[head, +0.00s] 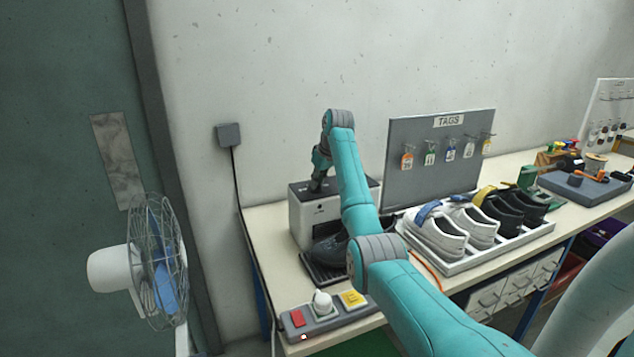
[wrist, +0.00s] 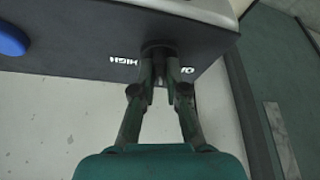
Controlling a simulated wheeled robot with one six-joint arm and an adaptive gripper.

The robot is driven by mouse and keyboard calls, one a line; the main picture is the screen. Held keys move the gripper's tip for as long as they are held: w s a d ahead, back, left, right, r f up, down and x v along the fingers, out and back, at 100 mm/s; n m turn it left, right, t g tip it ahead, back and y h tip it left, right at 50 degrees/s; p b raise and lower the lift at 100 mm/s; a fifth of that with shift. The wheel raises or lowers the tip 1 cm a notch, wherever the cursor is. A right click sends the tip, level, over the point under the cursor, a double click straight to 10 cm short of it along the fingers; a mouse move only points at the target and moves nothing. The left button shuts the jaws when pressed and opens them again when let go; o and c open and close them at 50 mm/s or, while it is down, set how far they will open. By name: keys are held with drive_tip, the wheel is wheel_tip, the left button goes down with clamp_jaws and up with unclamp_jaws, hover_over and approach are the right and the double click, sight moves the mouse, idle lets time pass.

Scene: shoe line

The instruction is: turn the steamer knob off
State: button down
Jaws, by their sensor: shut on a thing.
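The steamer is a white and dark box (head: 302,216) at the left end of the bench, against the wall. My gripper (head: 318,184) reaches down to its dark top. In the wrist view my gripper (wrist: 159,68) is shut on the dark steamer knob (wrist: 159,47), one finger on each side. The word HIGH shows upside down left of the knob, and another white mark, partly covered, shows right of it. The knob's pointer cannot be made out. In the head view the knob is hidden by my gripper.
A dark shoe (head: 330,247) stands before the steamer. A grey tag board (head: 415,165) stands close on its right, with a tray (head: 455,268) of shoes in front. A power strip (head: 326,322) lies at the front edge. A fan (head: 160,262) stands left.

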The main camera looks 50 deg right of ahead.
drive_tip(key=n+y, duration=0.2)
drive_tip(key=n, duration=0.2)
drive_tip(key=shift+d+n, duration=0.1)
drive_tip(key=shift+n, duration=0.2)
drive_tip(key=shift+n+y, duration=0.7)
drive_tip(key=shift+n, duration=1.2)
drive_tip(key=shift+g, duration=0.3)
drive_tip(key=c, duration=1.2)
unclamp_jaws()
drive_tip(key=shift+r, duration=0.1)
drive_tip(key=v, duration=1.1)
drive_tip(key=shift+s+r, duration=0.15)
drive_tip(key=shift+r, duration=0.2)
drive_tip(key=shift+d, duration=0.15)
